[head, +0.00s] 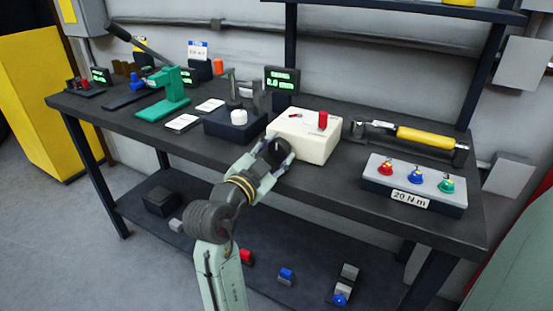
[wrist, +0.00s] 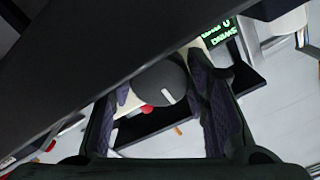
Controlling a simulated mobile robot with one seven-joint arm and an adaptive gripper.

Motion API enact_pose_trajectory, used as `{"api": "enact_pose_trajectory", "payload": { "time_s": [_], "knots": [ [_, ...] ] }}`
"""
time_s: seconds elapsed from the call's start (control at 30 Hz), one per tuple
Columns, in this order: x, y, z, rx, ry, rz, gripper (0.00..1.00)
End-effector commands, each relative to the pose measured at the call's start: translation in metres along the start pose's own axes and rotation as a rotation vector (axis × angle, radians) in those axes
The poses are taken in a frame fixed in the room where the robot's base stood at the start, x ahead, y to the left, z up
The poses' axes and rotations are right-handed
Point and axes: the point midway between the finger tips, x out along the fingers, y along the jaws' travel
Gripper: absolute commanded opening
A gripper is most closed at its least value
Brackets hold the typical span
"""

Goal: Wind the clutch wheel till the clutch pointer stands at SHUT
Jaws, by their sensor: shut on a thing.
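My gripper (head: 279,149) is at the front left face of a cream box (head: 315,146) on the bench. In the wrist view its two fingers stand on either side of a dark round knob (wrist: 160,84) with a short white mark, and the gripper is shut on it. I take this knob to be the clutch wheel; in the head view it is mostly hidden by the gripper. A small red piece (head: 295,115), perhaps the clutch pointer, lies on the box top. No SHUT lettering is readable, so I cannot tell where the pointer stands.
A red upright handle (head: 322,121) rises from the box top. Left are a dark block with a white knob (head: 239,117) and a green press (head: 174,92). Right are a yellow-handled tool (head: 425,138) and a dark-based box with coloured knobs (head: 415,185). A lit display (head: 282,79) stands behind.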

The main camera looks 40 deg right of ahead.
Motion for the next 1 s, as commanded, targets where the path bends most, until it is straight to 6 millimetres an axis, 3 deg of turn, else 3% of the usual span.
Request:
{"api": "enact_pose_trajectory", "payload": {
  "time_s": [0.2,0.23,0.5,1.0],
  "knots": [
    [0.0001,0.0003,0.0001,-0.002,-0.003,0.002,0.14],
    [0.0001,0.0003,0.0001,-0.002,-0.003,0.002,0.43],
    [0.0,0.0001,0.0001,-0.003,-0.002,0.002,0.61],
    [0.0004,0.0007,-0.0001,-0.013,-0.003,0.004,0.62]
  ]
}}
